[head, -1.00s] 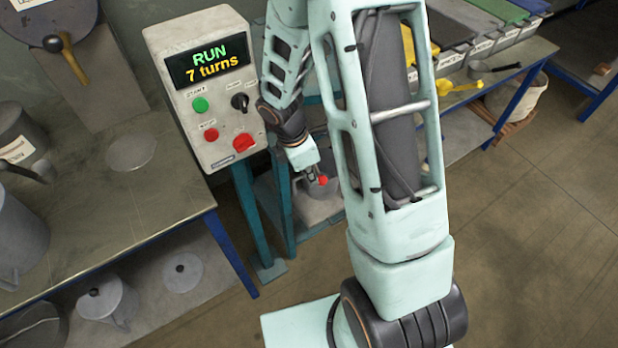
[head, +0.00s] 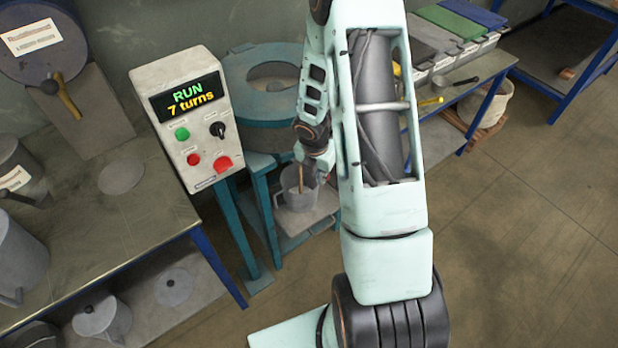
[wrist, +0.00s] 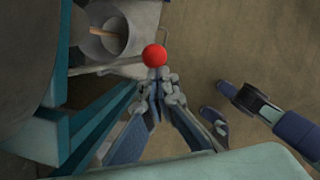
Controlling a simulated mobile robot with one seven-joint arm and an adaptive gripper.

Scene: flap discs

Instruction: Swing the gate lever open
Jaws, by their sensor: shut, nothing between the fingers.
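The gate lever shows in the wrist view as a thin grey rod (wrist: 100,70) ending in a red ball knob (wrist: 155,56). My gripper (wrist: 160,80) is shut and empty, its fingertips right beside the knob; I cannot tell whether they touch. In the head view my gripper (head: 321,172) is partly hidden by my arm, and the knob cannot be made out. A grey jug (head: 291,188) stands below the round teal machine (head: 265,138). A tan strip, a stream or a stick, shows in the jug, also seen in the wrist view (wrist: 124,42).
A control box (head: 188,125) reading "RUN 7 turns" stands left of the machine. A metal bench (head: 110,225) with pots is at the left. A bench with coloured trays (head: 450,50) is at the right.

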